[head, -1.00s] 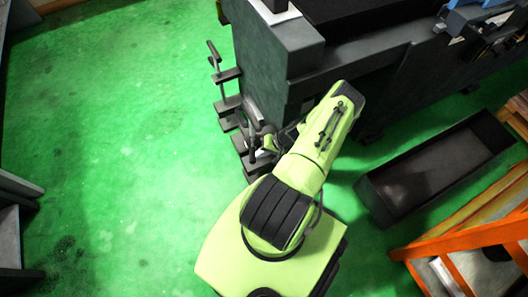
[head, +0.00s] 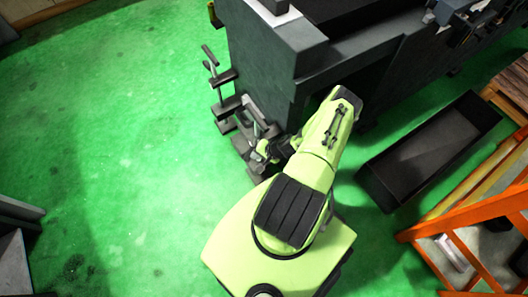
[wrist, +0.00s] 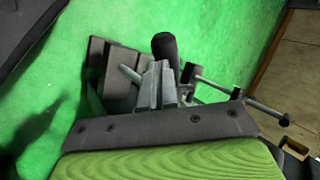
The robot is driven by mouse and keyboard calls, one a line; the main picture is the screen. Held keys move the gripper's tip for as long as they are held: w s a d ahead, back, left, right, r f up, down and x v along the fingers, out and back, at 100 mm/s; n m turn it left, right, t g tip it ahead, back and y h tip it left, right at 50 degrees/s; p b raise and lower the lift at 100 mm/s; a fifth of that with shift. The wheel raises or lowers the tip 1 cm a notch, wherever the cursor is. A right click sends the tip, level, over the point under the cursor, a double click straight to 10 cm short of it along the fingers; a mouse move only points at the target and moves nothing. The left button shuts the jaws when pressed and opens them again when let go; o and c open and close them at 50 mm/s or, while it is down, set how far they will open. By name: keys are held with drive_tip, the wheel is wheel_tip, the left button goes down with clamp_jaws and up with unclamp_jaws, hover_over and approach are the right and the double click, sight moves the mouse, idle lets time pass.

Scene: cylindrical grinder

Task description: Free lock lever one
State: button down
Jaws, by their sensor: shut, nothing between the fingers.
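Several dark grey levers and brackets stand at the left end of the machine in the head view. The far lever (head: 209,58) has a thin upright rod, and a nearer lever (head: 252,113) stands just beyond my gripper (head: 264,149). In the wrist view my gripper (wrist: 163,88) has its fingers together and empty. A dark rounded handle (wrist: 165,47) rises right behind the fingertips; I cannot tell whether they touch. A rod with crossbars (wrist: 222,90) lies to the right. Which one is lock lever one is not marked.
The dark grey machine (head: 265,60) stands directly beyond and right of my arm. A black open bin (head: 425,150) and an orange frame (head: 450,215) are at the right. The green floor (head: 110,140) on the left is clear.

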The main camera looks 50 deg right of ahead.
drive_tip(key=shift+w+a+b, duration=0.15)
drive_tip(key=shift+w+a, duration=0.4)
drive_tip(key=shift+w, duration=0.4)
drive_tip(key=shift+w+a+b, duration=0.15)
drive_tip(key=shift+w+a, duration=0.4)
drive_tip(key=shift+w, duration=0.35)
